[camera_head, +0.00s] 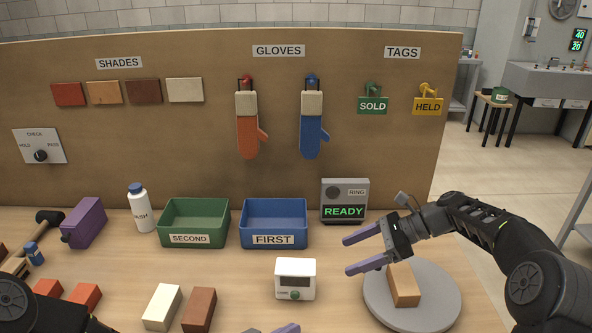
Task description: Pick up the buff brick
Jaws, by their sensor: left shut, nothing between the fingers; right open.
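The buff brick, a tan block (404,286), stands on a grey round plate (440,295) at the lower right. My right gripper (346,255) is open and empty, its lavender fingers pointing left. It is up and to the left of the buff brick in the picture; the brick is not between its fingers. My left gripper (275,329) shows only as lavender fingertips at the bottom edge; it is shut and holds nothing visible. A cream brick (162,307) and a brown brick (199,310) lie side by side on the table.
A white timer (295,279) stands left of the round plate. A green tray (194,223) marked SECOND, a blue tray (274,223) marked FIRST and a READY box (345,200) stand behind.

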